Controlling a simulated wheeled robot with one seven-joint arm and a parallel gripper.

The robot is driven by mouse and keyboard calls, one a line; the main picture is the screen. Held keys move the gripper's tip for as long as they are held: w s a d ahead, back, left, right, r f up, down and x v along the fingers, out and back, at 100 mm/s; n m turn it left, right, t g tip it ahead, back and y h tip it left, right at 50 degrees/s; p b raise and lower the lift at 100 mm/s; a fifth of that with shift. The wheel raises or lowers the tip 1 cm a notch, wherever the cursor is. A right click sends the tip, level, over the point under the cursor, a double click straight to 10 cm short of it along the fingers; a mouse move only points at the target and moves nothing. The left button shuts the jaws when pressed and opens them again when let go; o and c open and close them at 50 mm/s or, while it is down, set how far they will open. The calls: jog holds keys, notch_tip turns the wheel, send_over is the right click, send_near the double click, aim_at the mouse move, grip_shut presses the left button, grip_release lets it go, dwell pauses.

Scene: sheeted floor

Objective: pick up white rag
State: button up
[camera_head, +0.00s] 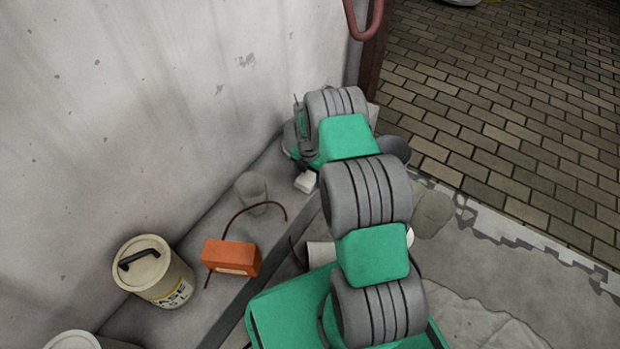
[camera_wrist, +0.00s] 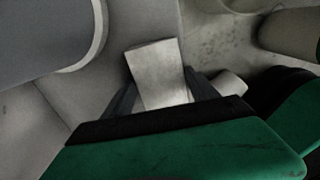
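A small whitish block-like thing (camera_head: 306,181), which may be the folded white rag, shows beside my wrist in the head view. In the wrist view a pale, folded-looking piece (camera_wrist: 158,75) lies between the two dark fingers of my gripper (camera_wrist: 162,92). It is probably the same thing. One finger is close on each side of it; I cannot tell whether they press on it or only flank it. In the head view my arm hides the fingers. A crumpled whitish sheet (camera_head: 480,326) lies on the floor at the lower right.
A concrete wall (camera_head: 150,110) rises behind.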

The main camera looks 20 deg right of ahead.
aim_at(308, 176)
jog(key=c, duration=1.1)
jog(key=shift+r+p, duration=0.35)
jog(key=shift+r, duration=0.15)
jog(key=shift+c, duration=0.2)
notch_tip(308, 176, up, 3)
jog(key=shift+w+r+p, duration=0.1)
jog(key=shift+p, duration=0.85)
jog(key=s+a+r+p, duration=0.2)
jog(key=s+r+p, duration=0.4)
jog(key=s, duration=0.8)
notch_tip(308, 176, up, 3)
jog(key=shift+f, duration=0.1)
